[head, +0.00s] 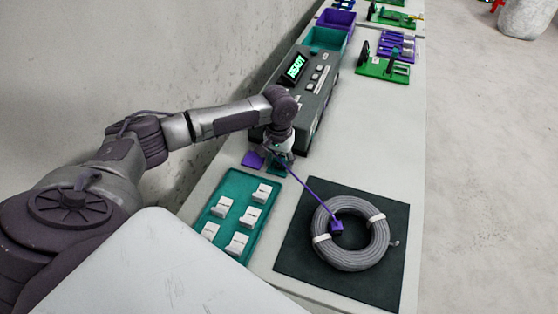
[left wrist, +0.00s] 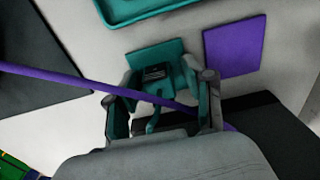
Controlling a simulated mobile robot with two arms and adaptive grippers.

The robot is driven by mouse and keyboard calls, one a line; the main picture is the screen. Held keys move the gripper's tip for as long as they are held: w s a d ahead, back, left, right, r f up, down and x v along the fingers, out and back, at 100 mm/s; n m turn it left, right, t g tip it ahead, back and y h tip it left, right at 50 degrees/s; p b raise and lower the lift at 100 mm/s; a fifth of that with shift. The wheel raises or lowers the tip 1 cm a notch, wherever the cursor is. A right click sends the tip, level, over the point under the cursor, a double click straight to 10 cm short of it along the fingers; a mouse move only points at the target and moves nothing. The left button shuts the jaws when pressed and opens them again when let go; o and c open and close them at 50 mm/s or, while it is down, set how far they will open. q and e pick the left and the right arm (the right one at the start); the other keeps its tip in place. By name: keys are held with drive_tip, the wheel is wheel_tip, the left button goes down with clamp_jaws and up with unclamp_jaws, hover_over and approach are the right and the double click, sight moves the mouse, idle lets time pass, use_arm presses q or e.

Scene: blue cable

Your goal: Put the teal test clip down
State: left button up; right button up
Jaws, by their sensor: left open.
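The teal test clip (left wrist: 157,82) sits on or just over a teal square pad (left wrist: 168,50), between the fingers of my left gripper (left wrist: 162,92). The fingers are open, one on each side of the clip. In the head view my left gripper (head: 279,152) points down in front of the tester and largely hides the clip. The teal pad (head: 276,169) partly shows below it. My right gripper is not in view.
A purple pad (head: 253,160) lies beside the teal one. A purple lead (head: 305,185) runs to a purple clip (head: 336,228) on the grey cable coil (head: 350,258). A teal tray (head: 228,190) with white blocks stands nearby. The tester (head: 315,95) reads READY.

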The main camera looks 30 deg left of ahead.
sight(279, 160)
use_arm(q)
drive_tip(key=shift+r, duration=0.25)
wheel_tip(279, 160, up, 13)
idle(0.3)
drive_tip(key=shift+f, duration=0.1)
idle(0.4)
